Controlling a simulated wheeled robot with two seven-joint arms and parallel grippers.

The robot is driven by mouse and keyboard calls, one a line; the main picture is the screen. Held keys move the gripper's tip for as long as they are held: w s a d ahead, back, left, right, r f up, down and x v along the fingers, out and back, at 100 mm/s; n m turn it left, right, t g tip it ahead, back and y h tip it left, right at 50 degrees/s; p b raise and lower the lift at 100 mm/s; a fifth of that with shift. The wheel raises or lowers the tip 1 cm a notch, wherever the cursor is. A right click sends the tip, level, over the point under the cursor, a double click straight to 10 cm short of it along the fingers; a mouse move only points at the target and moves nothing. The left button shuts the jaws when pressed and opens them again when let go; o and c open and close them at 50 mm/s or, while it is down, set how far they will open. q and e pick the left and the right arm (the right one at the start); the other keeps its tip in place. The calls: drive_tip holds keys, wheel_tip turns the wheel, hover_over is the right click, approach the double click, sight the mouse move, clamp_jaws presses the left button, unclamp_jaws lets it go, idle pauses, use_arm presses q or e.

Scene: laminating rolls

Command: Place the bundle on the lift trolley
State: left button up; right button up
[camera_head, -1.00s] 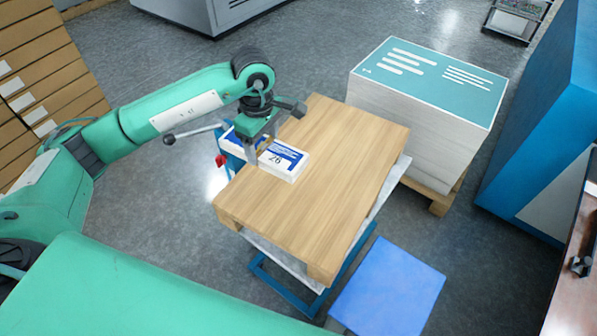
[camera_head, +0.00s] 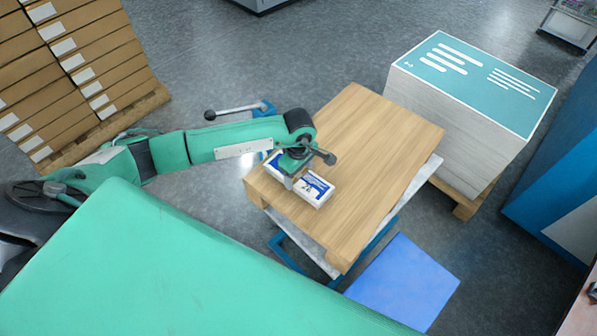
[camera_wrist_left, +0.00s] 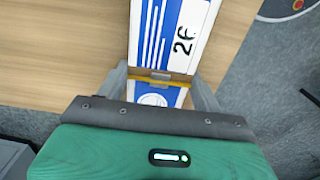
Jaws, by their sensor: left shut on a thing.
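The bundle (camera_head: 316,192) is a flat white and blue pack with a yellow strap. Its label reads 26 in the left wrist view (camera_wrist_left: 172,35). My left gripper (camera_head: 291,183) is shut on it around the strap, with one finger on each side in the left wrist view (camera_wrist_left: 162,88). The bundle is over the near-left part of the lift trolley's wooden top (camera_head: 365,145). I cannot tell whether it touches the wood. The trolley's blue frame (camera_head: 290,257) shows below. My right gripper is not in view.
A tall paper stack (camera_head: 455,125) with a teal cover stands on a pallet right of the trolley. Stacked brown cartons (camera_head: 75,75) are at the upper left. A blue panel (camera_head: 405,280) lies low in front. Most of the wooden top is clear.

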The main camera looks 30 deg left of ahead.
use_arm(q)
drive_tip(key=shift+f, duration=0.25)
drive_tip(key=o, duration=0.8)
drive_tip(key=shift+f, duration=0.2)
drive_tip(key=shift+c, duration=0.2)
drive_tip(key=o, duration=0.4)
drive_tip(key=shift+r, duration=0.1)
drive_tip(key=shift+o, duration=0.2)
